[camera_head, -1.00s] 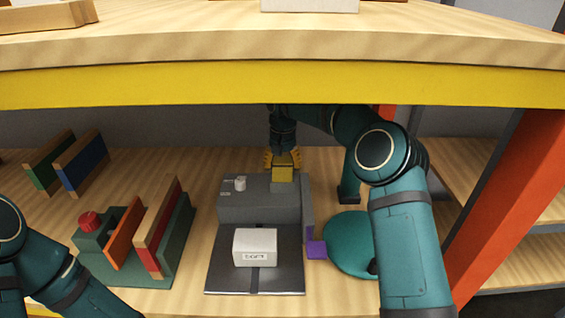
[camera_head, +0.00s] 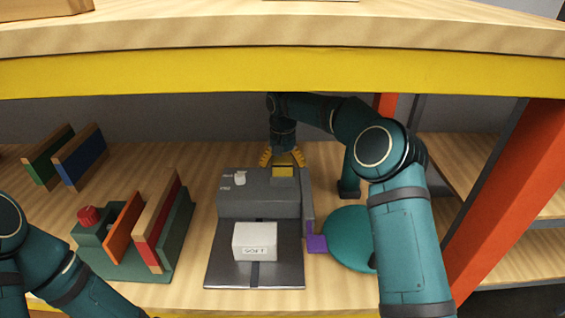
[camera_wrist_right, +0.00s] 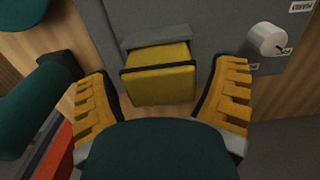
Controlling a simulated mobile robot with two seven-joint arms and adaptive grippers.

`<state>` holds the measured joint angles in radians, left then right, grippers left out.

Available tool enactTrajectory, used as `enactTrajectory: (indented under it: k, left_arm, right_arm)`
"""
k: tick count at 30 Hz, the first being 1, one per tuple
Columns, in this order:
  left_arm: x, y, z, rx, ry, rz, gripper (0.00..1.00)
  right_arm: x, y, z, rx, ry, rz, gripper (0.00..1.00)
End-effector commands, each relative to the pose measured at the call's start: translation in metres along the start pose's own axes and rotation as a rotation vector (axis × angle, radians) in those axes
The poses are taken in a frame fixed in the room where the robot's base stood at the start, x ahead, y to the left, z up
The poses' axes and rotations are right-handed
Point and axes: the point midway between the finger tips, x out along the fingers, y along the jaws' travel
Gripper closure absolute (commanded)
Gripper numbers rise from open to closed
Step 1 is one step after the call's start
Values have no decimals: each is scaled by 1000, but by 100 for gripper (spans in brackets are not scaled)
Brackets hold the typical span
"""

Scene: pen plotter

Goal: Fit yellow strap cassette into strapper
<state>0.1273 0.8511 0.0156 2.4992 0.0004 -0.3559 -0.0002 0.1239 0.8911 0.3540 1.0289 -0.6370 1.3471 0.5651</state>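The yellow strap cassette (camera_head: 283,171) sits in the back right of the grey strapper (camera_head: 257,199), its top showing just above the housing. In the right wrist view the cassette (camera_wrist_right: 160,76) lies against a grey edge of the strapper (camera_wrist_right: 155,38); how deep it sits is hard to tell. My right gripper (camera_head: 282,158) is just behind and above it. In the wrist view its yellow fingers (camera_wrist_right: 165,105) are spread with a gap on each side of the cassette. My left arm shows at the bottom left, but its gripper is out of view.
A white box (camera_head: 255,241) lies on the strapper's dark plate. A purple piece (camera_head: 317,243) and a teal disc (camera_head: 349,240) are to its right. A green rack (camera_head: 178,235) with boards and a red knob (camera_head: 89,214) stands left. A yellow-edged shelf (camera_head: 280,78) hangs above.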

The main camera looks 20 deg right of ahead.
Motion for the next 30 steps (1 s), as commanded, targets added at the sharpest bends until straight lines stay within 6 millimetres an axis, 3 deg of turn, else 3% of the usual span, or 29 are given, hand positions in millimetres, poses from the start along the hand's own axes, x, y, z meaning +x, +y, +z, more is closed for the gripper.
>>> enactTrajectory:
  k: [11, 14, 24, 30]
  left_arm:
    - [0, 0, 0, 0, 0, 0, 33]
    - [0, 0, 0, 0, 0, 0, 33]
    - [0, 0, 0, 0, 0, 0, 33]
    - [0, 0, 0, 0, 0, 0, 33]
  right_arm:
    - [-6, 0, 0, 0, 1, 0, 0]
    - [-18, -1, 0, 0, 3, -1, 0]
    - [-86, -1, -1, 0, 4, -1, 0]
    - [-112, 0, 0, 0, 3, 0, 0]
